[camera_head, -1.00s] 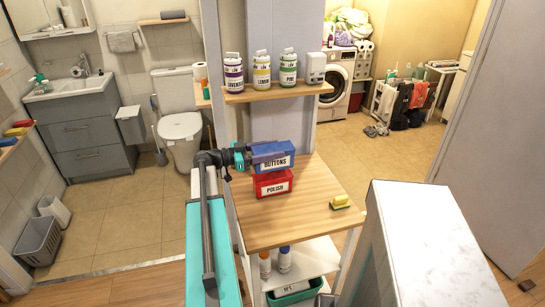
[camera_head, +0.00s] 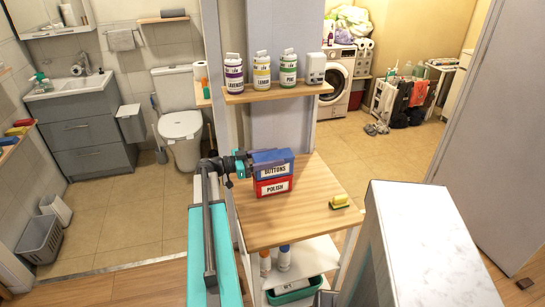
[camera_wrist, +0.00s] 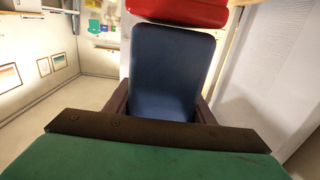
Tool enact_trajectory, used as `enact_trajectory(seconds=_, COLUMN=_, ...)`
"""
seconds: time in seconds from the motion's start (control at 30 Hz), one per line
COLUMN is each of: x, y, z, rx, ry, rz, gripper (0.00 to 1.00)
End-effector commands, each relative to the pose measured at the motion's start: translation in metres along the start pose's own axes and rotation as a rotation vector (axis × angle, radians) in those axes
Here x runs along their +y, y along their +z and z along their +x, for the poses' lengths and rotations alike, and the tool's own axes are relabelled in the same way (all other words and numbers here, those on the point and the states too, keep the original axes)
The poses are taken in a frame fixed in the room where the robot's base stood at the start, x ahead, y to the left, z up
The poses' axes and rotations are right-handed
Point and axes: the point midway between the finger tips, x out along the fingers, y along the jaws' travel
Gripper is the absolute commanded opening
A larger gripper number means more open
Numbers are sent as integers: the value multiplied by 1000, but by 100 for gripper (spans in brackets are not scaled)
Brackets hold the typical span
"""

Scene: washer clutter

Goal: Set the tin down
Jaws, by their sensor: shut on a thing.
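A blue tin labelled BUTTONS (camera_head: 280,168) is held by my gripper (camera_head: 262,162) directly above a red tin labelled POLISH (camera_head: 274,187). In the head view the two tins look stacked, with little or no gap between them; I cannot tell for sure if they touch. The red tin stands on the wooden tabletop (camera_head: 300,220). In the wrist view the blue tin (camera_wrist: 172,72) sits between the jaws of my gripper (camera_wrist: 162,112), and the red tin (camera_wrist: 180,12) shows at the top edge.
A yellow and green sponge (camera_head: 339,202) lies at the table's right side. A wall shelf (camera_head: 278,93) with several bottles and a white dispenser is behind the tins. A white marble-topped cabinet (camera_head: 435,235) stands to the right. The table's front middle is clear.

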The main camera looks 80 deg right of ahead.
Motion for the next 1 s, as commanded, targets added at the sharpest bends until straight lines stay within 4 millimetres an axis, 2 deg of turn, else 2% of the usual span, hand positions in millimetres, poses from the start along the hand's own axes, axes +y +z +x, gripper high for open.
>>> enact_trajectory(seconds=0.47, x=0, y=3, z=0, rx=1, ry=0, rz=0, gripper=25)
enact_trajectory(seconds=0.5, x=0, y=3, z=0, rx=0, ry=0, rz=0, gripper=51)
enact_trajectory(seconds=0.6, x=0, y=3, z=0, rx=0, ry=0, rz=0, gripper=68)
enact_trajectory(seconds=1.0, x=0, y=2, z=0, rx=0, ry=0, rz=0, gripper=68)
